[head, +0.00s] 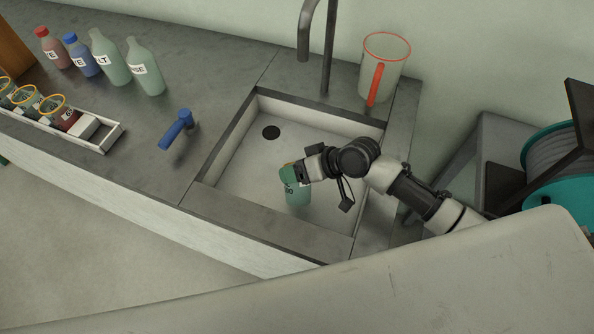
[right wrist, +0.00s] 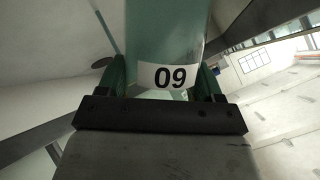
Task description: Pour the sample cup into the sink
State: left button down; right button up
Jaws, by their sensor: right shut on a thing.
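The sample cup (head: 298,196) is a translucent green cup with a white number label. My right gripper (head: 292,174) is shut on it and holds it over the sink basin (head: 243,170). The cup looks roughly upright in the head view; its rim is mostly hidden by the gripper. In the right wrist view the cup (right wrist: 165,35) sits between the green finger pads, with a label that reads "09" as seen there. Its contents cannot be seen. My left gripper is not in view.
A faucet (head: 327,50) and a clear jug with a red handle (head: 385,70) stand behind the sink. A blue tap handle (head: 176,130) is on the counter left of it. A white rack (head: 105,137) holds cups with orange rims. Several bottles (head: 109,57) stand behind; a hose reel (head: 555,150) is right.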

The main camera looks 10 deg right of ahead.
jog(key=shift+w+d+f+m+g+b, duration=0.1)
jog(key=shift+w+f+m+g+b, duration=0.2)
jog(key=shift+g, duration=0.2)
jog(key=shift+w+f+m+g+b, duration=0.1)
jog(key=shift+f+m+g+b, duration=0.05)
jog(key=shift+m+g+b, duration=0.3)
dwell(1.6)
jog(key=shift+w+f+m+g+y+b, duration=0.25)
jog(key=shift+f+g+b, duration=0.2)
jog(key=shift+g+b, duration=0.25)
jog(key=shift+w+f+m+g+y+b, duration=0.15)
jog(key=shift+f+m+g+b, duration=0.2)
jog(key=shift+g+b, duration=0.25)
dwell(2.3)
jog(key=shift+w+d+f+m+g+y+b, duration=0.2)
jog(key=shift+w+f+m+g+y+b, duration=0.15)
jog(key=shift+w+f+g, duration=0.3)
dwell(0.9)
jog(key=shift+w+r, duration=0.1)
jog(key=shift+r, duration=0.05)
